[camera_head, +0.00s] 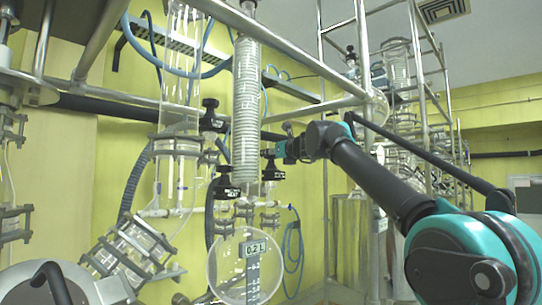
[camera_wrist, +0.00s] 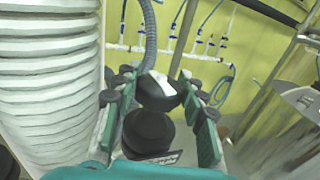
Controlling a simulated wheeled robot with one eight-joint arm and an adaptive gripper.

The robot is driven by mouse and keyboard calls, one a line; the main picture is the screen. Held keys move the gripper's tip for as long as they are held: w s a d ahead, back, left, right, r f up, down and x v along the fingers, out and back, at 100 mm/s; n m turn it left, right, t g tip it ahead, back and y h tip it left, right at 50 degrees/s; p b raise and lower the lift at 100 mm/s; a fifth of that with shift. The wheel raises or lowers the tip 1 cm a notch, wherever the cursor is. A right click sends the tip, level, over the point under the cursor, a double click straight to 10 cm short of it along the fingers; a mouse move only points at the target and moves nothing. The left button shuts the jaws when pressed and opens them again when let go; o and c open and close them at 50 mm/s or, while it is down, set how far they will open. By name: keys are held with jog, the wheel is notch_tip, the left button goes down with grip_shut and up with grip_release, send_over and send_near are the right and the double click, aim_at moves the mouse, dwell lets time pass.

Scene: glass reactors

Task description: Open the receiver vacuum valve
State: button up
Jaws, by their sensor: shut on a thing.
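My gripper (camera_head: 272,153) reaches in from the right, just right of the white coiled column, at the upper end of a black valve knob (camera_head: 272,170). In the wrist view my gripper (camera_wrist: 162,86) has its two green-backed fingers on either side of the black knob (camera_wrist: 153,93) with a white mark on top, and is shut on it. A wider black round part (camera_wrist: 148,130) shows below the knob, between the fingers. The finger contacts are partly hidden. The glass receiver (camera_head: 228,268) with a 0.2 L scale hangs below. I cannot read the valve's label.
The white coiled column (camera_head: 246,110) stands close on the left and also fills the left of the wrist view (camera_wrist: 45,80). Other black valve knobs (camera_head: 227,182) sit left of it. A metal frame bar (camera_head: 290,47) runs above. Blue hoses (camera_head: 292,250) hang behind.

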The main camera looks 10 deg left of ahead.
jog(key=shift+n+g+y, duration=0.3)
jog(key=shift+y, duration=0.1)
jog(key=n+g+y, duration=0.4)
jog(key=g, duration=0.1)
jog(key=shift+w+d+y, duration=0.1)
jog(key=shift+w+y, duration=0.05)
jog(key=shift+y, duration=0.15)
jog(key=shift+n+g+y, duration=0.55)
jog(key=shift+n+g, duration=0.5)
jog(key=shift+g, duration=0.35)
jog(key=shift+n+g+y, duration=0.55)
jog(key=shift+n+g, duration=0.5)
jog(key=shift+g, duration=0.35)
jog(key=shift+n+g, duration=0.4)
jog(key=shift+g, duration=0.2)
jog(key=o, duration=0.9)
jog(key=shift+s+m+t, duration=0.2)
jog(key=shift+m+t, duration=0.1)
jog(key=shift+t, duration=0.1)
